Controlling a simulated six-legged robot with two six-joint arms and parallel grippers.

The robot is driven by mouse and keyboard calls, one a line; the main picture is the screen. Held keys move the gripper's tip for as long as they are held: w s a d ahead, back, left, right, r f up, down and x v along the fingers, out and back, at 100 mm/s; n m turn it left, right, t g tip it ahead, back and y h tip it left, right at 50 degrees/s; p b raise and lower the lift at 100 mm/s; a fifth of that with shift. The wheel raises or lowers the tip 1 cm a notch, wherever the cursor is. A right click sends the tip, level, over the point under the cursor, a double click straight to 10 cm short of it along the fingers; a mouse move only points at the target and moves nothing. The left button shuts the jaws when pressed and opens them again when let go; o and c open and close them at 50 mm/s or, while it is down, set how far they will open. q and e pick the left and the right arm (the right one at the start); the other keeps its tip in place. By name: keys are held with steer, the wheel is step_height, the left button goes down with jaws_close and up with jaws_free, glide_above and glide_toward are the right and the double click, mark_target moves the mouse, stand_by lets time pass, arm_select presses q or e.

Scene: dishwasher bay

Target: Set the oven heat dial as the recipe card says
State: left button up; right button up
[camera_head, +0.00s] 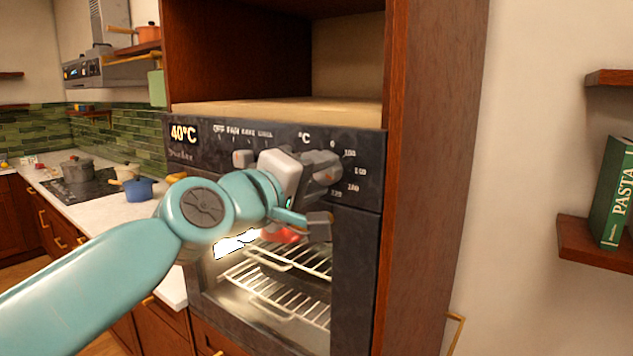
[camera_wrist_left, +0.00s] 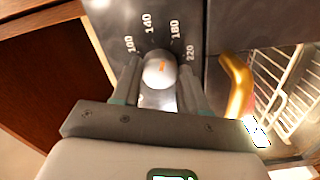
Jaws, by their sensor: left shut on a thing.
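My left gripper (camera_head: 318,168) is at the right part of the oven's control panel (camera_head: 355,195). In the left wrist view its fingers (camera_wrist_left: 160,84) are shut on the sides of the round, pale heat dial (camera_wrist_left: 158,71). The dial has an orange mark on its face. The numbers 100, 140, 180 and 220 show around it; which one the mark points to is hard to tell. No recipe card can be made out. My right gripper is not in view.
A second knob (camera_head: 243,158) sits left of my gripper under function labels. The oven's brass handle (camera_wrist_left: 238,86) runs close to the gripper in the wrist view. Wire racks (camera_head: 290,290) show through the oven glass. A tall wooden panel (camera_head: 430,150) stands right of the oven.

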arm_select(q)
steer(key=m+b, duration=0.2)
steer(key=m, duration=0.4)
steer(key=shift+a, duration=0.1)
steer(key=m, duration=0.1)
steer(key=m+b, duration=0.1)
steer(key=m, duration=0.1)
steer(key=m+b, duration=0.1)
steer(key=m, duration=0.1)
steer(key=shift+r, duration=0.25)
steer(key=shift+m, duration=0.4)
steer(key=o, duration=0.8)
steer(key=shift+o, duration=1.3)
steer(key=shift+w+f, duration=0.1)
steer(key=shift+f, duration=0.05)
